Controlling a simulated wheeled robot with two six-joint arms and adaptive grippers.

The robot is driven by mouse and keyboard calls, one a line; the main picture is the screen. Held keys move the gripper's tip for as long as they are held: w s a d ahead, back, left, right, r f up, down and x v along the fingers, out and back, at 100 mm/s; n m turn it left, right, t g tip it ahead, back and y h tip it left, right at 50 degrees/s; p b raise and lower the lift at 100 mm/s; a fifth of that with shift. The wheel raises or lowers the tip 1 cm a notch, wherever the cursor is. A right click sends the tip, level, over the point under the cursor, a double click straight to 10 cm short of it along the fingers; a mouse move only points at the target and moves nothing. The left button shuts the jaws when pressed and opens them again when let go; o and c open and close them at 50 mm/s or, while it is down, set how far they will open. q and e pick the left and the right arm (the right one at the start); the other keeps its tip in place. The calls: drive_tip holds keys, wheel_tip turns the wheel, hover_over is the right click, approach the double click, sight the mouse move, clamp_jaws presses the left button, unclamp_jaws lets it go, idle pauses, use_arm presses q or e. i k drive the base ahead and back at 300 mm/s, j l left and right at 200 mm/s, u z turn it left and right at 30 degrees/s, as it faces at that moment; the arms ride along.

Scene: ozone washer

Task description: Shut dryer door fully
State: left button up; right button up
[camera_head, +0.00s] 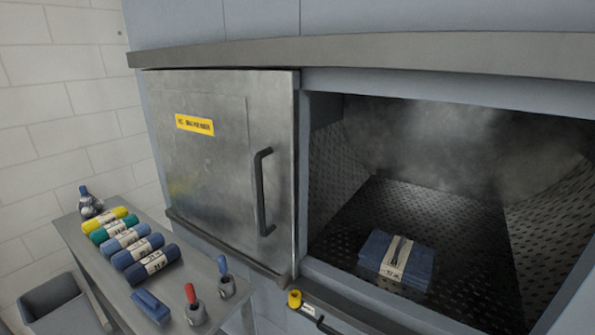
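The grey metal door (205,140) stands at the left of the machine's front, with a yellow label (194,125) and a black vertical bar handle (262,192). It sits between an upper rail (350,50) and a lower ledge (228,246). To its right the chamber opening (440,180) is uncovered. A folded blue cloth bundle (376,250) with a pale label band lies on the chamber's perforated floor. Neither of my grippers is in view.
A metal side table (205,270) at lower left holds several rolled cloths (137,250), a red-topped item (193,300) and blue-topped items. A grey bin (55,302) is at the lower left. A yellow knob (294,298) is below the opening.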

sight(227, 139)
drive_tip(key=i+j+z, duration=0.15)
drive_tip(key=j+z, duration=0.15)
drive_tip(key=j, duration=0.95)
drive_tip(key=j+z, duration=0.3)
drive_tip(key=j, duration=0.95)
